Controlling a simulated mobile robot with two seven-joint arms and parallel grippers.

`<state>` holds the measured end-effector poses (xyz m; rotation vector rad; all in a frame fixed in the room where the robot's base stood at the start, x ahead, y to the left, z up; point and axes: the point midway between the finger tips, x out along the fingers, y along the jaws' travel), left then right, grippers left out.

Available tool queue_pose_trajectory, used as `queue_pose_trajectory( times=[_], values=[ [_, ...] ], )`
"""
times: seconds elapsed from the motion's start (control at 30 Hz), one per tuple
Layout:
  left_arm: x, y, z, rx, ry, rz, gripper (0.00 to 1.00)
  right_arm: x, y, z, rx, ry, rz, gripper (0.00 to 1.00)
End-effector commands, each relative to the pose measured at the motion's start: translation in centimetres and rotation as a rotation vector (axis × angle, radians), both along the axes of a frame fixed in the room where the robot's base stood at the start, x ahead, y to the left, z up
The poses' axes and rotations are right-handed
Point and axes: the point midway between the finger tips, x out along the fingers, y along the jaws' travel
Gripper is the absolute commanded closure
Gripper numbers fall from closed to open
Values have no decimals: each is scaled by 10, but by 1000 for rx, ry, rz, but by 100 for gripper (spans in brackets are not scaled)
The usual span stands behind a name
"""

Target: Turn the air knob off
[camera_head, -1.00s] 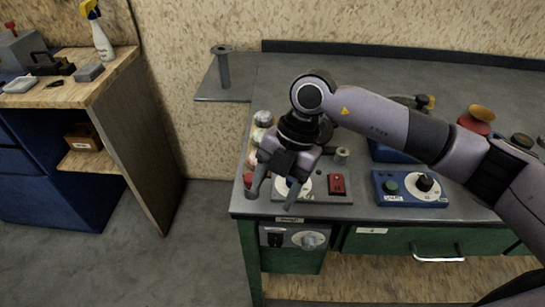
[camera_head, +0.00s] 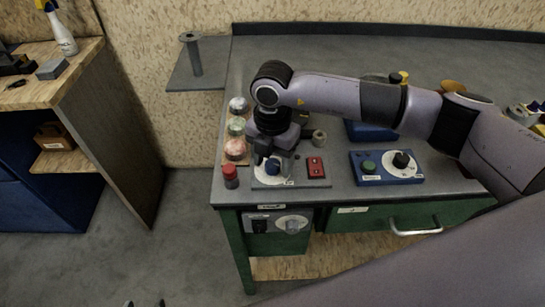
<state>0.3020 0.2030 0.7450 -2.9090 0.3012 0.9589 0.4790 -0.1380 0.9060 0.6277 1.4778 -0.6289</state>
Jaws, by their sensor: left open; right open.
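A grey panel (camera_head: 305,181) at the bench's front left carries a blue knob (camera_head: 272,167) on a white dial. My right gripper (camera_head: 274,160) comes in from the right and points down at this knob, its fingers apart around or just above it; contact cannot be told. Another knob (camera_head: 292,225) sits on a round pale dial on the bench's front panel. A black knob (camera_head: 401,159) sits on a white dial on a blue box. I cannot read which is the air knob. Dark tips of my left gripper (camera_head: 145,303) show at the bottom edge.
A red-capped item (camera_head: 230,175) and several round jars (camera_head: 236,148) stand close left of the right gripper. A red switch block (camera_head: 316,167) is to its right. A drawer handle (camera_head: 414,228) juts from the bench front. Floor (camera_head: 190,240) at left is clear.

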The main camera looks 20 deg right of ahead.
Motion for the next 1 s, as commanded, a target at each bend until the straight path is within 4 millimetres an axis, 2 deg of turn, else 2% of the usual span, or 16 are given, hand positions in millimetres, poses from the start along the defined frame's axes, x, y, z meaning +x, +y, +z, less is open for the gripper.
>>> queue_pose_trajectory(
  times=[0.17, 0.33, 0.67, 1.0],
  values=[
    [0, 0, 0, 0, 0, 0, 39, 0, 0, 0, 0, 0, 0, 39],
    [0, 0, 0, 0, 0, 0, 39, 0, 0, 0, 1, 1, 0, 94],
    [0, 0, -4, 0, 0, 0, 39, 0, 0, -1, 1, 0, 29, 95],
    [0, 0, -24, 0, 0, 0, 39, 1, 0, -3, 0, -1, 234, 95]
  ],
)
